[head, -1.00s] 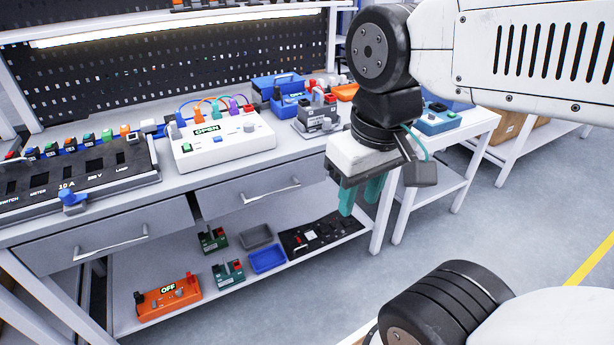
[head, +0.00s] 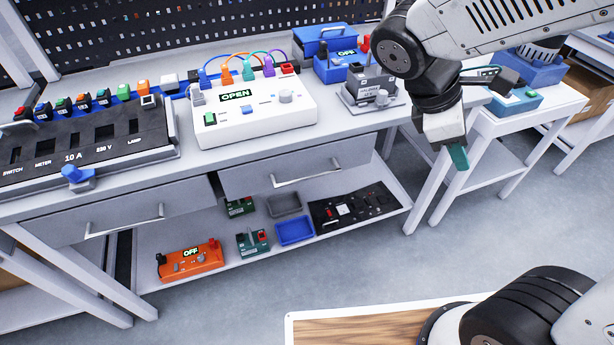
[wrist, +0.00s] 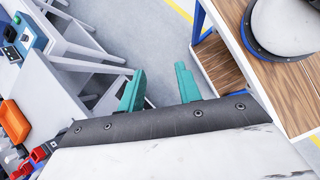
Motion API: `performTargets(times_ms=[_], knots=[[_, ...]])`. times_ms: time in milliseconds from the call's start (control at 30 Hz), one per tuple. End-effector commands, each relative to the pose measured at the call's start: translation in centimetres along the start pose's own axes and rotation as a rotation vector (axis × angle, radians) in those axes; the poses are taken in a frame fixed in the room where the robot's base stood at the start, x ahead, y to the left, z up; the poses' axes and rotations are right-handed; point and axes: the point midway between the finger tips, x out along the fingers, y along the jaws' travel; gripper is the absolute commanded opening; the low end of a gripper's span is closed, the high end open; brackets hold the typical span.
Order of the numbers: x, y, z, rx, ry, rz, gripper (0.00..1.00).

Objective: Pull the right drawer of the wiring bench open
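The wiring bench (head: 205,160) stands across the left and middle of the head view. Its right drawer (head: 340,156) is a grey front under the tabletop with a silver bar handle (head: 300,178). Any small gap behind this front cannot be made out. The left drawer (head: 60,232) has a similar handle. My gripper (head: 457,158) is to the right of the right drawer's handle, apart from it, beyond the bench's right end in the picture. In the wrist view my gripper's teal fingers (wrist: 158,85) are spread with nothing between them. The drawer handles are not visible there.
A white OPEN unit (head: 255,118) and a grey meter block (head: 372,88) stand on the bench. The lower shelf holds an orange OFF box (head: 190,261) and blue tray (head: 295,231). A white side table (head: 515,122) is at right.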

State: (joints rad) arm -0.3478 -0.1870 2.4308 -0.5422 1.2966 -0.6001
Motion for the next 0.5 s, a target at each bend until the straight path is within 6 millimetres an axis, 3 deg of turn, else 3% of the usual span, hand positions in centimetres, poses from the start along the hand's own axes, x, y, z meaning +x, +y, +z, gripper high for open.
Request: performTargets(times_ms=[300, 500], knots=[[0.3, 4.9, -11.6, -0.915, -0.480, 0.210, 0.34], [0.6, 5.1, -21.6, -1.456, -0.848, 0.308, 0.34]])
